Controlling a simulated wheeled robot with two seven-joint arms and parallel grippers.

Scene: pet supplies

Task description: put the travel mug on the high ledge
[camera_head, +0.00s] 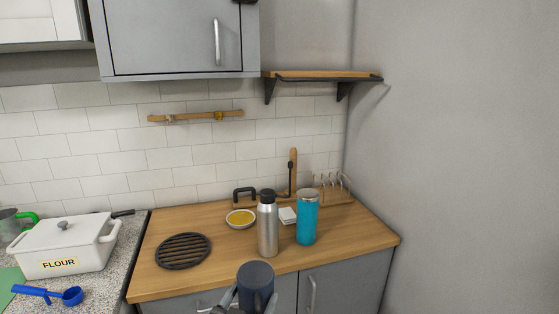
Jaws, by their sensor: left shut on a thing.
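The travel mug (256,276), dark navy, is at the bottom middle, in front of the counter edge. My left gripper (249,302) is shut on it, with a grey finger showing at its lower left; the mug's lower part is cut off by the frame edge. The mug looks roughly upright. The high ledge (322,74) is a wooden shelf on black brackets, high on the back wall beside the grey cabinet, well above and to the right of the gripper. Its top looks bare from here. My right gripper is not in view.
A steel bottle (268,226) and a teal tumbler (307,219) stand on the wooden counter (207,221) beyond the mug. A black trivet (183,250) lies left. A grey wall cabinet (175,38) hangs left of the ledge; a plain wall (460,160) bounds the right.

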